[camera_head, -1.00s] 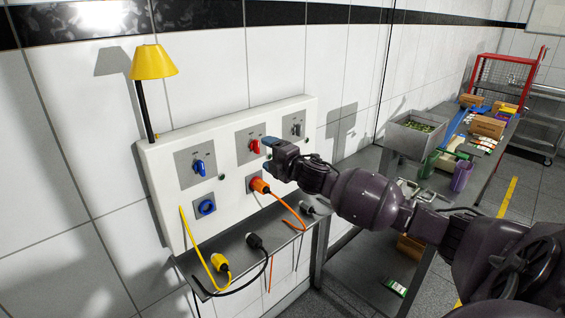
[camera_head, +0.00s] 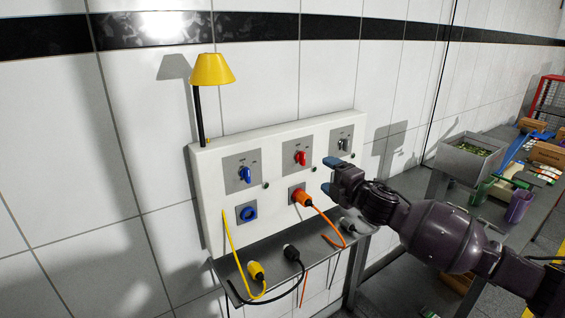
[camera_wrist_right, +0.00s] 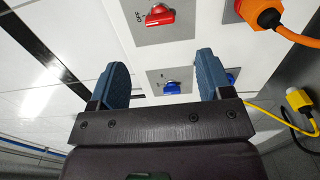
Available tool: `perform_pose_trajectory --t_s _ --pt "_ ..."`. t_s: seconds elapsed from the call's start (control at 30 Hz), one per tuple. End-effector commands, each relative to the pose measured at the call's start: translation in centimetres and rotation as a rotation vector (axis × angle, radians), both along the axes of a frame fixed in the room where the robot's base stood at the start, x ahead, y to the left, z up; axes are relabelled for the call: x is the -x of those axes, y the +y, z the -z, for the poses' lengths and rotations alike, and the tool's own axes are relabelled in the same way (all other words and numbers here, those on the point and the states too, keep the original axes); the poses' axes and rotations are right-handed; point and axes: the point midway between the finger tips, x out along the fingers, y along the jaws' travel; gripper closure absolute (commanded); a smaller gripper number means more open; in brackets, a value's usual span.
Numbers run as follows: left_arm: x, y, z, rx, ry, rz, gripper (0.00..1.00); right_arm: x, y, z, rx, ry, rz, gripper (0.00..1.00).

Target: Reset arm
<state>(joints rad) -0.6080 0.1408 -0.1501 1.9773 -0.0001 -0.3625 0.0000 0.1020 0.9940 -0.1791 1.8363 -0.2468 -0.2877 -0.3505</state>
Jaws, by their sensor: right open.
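My right gripper (camera_head: 334,175) is in front of the right side of the white switch panel (camera_head: 215,180). In the right wrist view my right gripper (camera_wrist_right: 160,85) has its two blue fingers wide apart with nothing between them. The panel carries a blue knob (camera_head: 245,174), a red knob (camera_head: 301,158) and a grey knob (camera_head: 343,145). In the right wrist view the red knob (camera_wrist_right: 159,15) and blue knob (camera_wrist_right: 172,88) show beyond the fingers, apart from them. My left gripper is not in view.
An orange plug (camera_head: 302,197) sits in the panel beside a blue socket (camera_head: 247,213). Yellow (camera_head: 256,271) and black (camera_head: 291,252) plugs lie on the shelf below. A yellow lamp (camera_head: 212,69) stands above the panel. A metal bin (camera_head: 468,160) stands on the table at right.

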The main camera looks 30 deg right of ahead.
Motion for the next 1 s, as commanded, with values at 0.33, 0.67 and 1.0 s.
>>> perform_pose_trajectory --t_s 0.33,0.67,1.0 --pt "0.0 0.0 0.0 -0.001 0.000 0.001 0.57 0.0 0.0 0.0 -0.078 0.011 0.004 0.28" --pt "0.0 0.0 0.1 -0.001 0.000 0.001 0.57 2.5 4.1 6.0 -0.489 0.115 0.012 0.28" --pt "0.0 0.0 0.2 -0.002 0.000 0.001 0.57 11.2 10.2 18.7 -0.986 0.309 0.133 0.28"
